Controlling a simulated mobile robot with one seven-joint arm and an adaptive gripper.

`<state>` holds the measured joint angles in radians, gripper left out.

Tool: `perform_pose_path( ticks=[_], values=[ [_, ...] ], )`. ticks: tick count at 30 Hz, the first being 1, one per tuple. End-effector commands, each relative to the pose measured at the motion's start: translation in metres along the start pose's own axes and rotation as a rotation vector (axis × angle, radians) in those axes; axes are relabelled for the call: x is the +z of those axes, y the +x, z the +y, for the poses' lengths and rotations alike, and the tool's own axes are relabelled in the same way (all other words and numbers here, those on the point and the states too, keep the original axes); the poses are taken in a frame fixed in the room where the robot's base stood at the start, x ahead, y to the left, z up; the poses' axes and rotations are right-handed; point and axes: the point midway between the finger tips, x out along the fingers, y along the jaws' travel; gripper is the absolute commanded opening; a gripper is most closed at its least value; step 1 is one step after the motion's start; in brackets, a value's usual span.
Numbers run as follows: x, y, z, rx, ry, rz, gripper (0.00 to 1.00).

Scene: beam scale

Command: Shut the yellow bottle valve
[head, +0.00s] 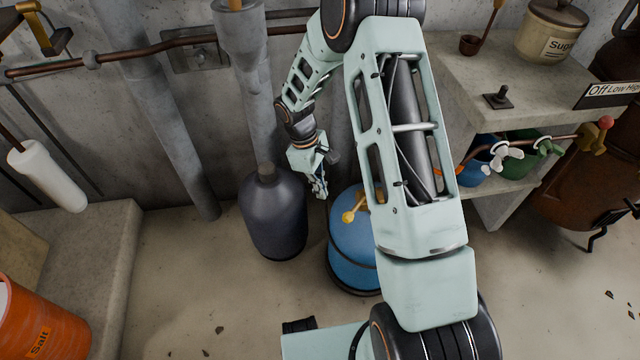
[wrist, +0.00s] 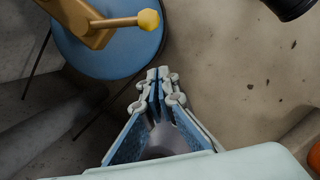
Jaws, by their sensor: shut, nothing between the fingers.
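The yellow valve (head: 353,206) sits on top of a blue bottle (head: 349,242) standing on the floor, partly behind my arm in the head view. In the wrist view the valve body (wrist: 92,18) and its lever with a yellow round knob (wrist: 148,20) lie at the top left, over the blue bottle top (wrist: 112,54). My gripper (head: 321,194) is shut and empty, to the left of the valve and apart from it in the head view. In the wrist view the closed fingertips (wrist: 158,76) point up the picture, below the knob, not touching it.
A dark grey bottle (head: 274,212) stands left of the blue bottle. A concrete shelf (head: 470,85) at the right holds a Sugar jar (head: 551,30). Blue and green containers (head: 522,160) sit beneath it. An orange Salt barrel (head: 45,325) is front left. A grey pipe (head: 160,110) stands behind.

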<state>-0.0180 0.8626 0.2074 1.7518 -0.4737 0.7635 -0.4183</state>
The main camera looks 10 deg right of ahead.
Motion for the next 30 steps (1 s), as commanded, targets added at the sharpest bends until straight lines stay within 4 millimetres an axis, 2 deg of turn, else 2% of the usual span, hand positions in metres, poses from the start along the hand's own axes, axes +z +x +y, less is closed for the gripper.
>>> perform_pose_path(
  ticks=[1,6,9,15,30],
  values=[
    [0.000,0.015,-0.001,-0.003,0.001,-0.002,0.00],
    [0.000,0.050,0.000,-0.002,0.001,-0.002,0.00],
    [0.017,0.053,0.001,0.000,0.005,-0.001,0.00],
    [0.034,0.060,0.001,0.001,0.004,0.000,0.00],
    [0.037,0.061,0.000,0.002,-0.002,0.001,0.00]
  ],
)
